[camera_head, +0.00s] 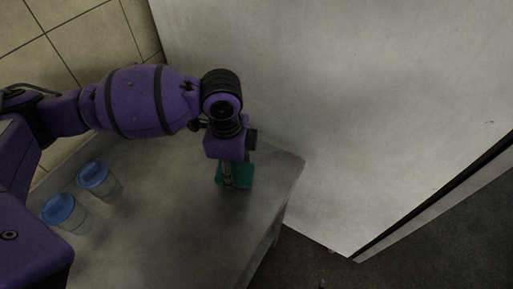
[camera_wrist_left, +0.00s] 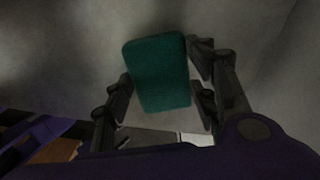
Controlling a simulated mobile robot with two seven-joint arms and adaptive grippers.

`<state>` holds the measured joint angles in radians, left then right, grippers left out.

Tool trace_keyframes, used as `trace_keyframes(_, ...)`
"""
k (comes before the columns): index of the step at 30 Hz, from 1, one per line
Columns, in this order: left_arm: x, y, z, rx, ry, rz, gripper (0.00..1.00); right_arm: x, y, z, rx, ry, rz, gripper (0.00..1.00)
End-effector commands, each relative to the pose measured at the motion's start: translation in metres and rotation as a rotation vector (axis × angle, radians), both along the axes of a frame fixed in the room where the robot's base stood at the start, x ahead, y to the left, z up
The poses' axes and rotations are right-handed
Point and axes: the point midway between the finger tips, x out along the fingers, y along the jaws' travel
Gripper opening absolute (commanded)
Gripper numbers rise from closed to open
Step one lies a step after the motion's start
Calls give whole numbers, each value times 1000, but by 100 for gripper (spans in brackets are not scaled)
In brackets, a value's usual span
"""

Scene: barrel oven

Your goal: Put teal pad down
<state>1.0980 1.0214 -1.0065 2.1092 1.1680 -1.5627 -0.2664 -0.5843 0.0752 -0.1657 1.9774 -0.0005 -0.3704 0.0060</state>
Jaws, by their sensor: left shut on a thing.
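The teal pad (camera_head: 240,174) shows in the head view under my left gripper (camera_head: 228,176), near the right end of a grey counter (camera_head: 180,232). In the left wrist view the pad (camera_wrist_left: 158,72) is a rounded rectangle between the two dark fingers of the left gripper (camera_wrist_left: 160,98). The left gripper is shut on the pad. Whether the pad touches the counter top cannot be told. My right gripper is in neither view.
Two clear containers with blue lids, one nearer (camera_head: 62,210) and one farther (camera_head: 95,178), stand on the counter at the left. A large pale panel (camera_head: 350,110) rises beside the counter's right edge. The counter between containers and pad is clear.

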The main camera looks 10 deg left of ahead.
Motion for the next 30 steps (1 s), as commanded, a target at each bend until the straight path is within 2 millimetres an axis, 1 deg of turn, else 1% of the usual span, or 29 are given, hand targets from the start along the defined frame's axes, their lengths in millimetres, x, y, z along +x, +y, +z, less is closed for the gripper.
trace_keyframes(1,-3,0,-12,0,8,0,27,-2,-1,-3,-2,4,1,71)
trace_keyframes(3,-2,0,-19,1,6,0,27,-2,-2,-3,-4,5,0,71)
trace_keyframes(14,-2,0,-21,1,3,0,27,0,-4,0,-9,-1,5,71)
trace_keyframes(15,-1,0,-21,0,2,0,54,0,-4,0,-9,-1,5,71)
trace_keyframes(19,-2,0,-21,0,2,0,71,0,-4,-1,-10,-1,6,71)
trace_keyframes(30,-1,0,-19,0,2,-1,71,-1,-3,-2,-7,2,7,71)
